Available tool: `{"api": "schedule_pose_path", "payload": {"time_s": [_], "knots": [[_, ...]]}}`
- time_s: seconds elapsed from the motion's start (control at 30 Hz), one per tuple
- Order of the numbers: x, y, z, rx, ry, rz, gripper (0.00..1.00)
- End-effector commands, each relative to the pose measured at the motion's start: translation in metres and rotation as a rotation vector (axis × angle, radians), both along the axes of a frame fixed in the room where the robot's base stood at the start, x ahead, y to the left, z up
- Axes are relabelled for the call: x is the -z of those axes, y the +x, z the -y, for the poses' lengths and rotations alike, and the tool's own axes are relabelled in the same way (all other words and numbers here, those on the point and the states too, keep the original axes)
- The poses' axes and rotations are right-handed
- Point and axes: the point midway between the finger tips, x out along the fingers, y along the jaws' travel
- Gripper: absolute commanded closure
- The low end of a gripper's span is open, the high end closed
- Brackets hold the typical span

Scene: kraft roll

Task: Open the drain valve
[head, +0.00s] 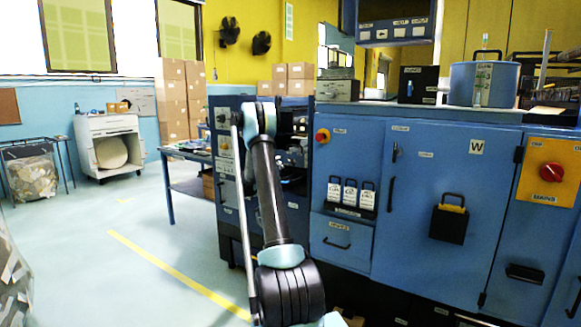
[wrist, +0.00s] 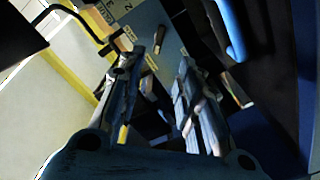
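No part can be surely told as the drain valve in either view. In the wrist view, my gripper (wrist: 173,66) has its two fingers apart, with a visible gap and nothing clearly held. Past the fingertips is a grey-blue panel (wrist: 147,22) with numbers and small labels. A small dark lever-like part (wrist: 159,40) with a pale edge shows on it, between and beyond the fingertips; I cannot tell what it is. In the head view, my arm reaches toward the blue machine's open left section, and my gripper is hidden.
The blue machine (head: 405,240) fills the right, with a red knob (head: 551,172) on a yellow plate and a red button (head: 322,135). A workbench (head: 188,155) stands behind left. A black curved handle (wrist: 78,14) is close at the wrist view's upper left.

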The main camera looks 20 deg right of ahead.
Motion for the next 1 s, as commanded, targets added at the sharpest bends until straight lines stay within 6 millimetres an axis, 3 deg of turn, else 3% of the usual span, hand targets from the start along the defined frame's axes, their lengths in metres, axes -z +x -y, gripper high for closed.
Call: {"api": "schedule_pose_path", "payload": {"time_s": [0.7,1.0], "knots": [[0.000,0.076,0.099,0.002,0.001,0.000,0.68],[0.000,0.095,0.122,0.001,0.001,0.000,0.68]]}}
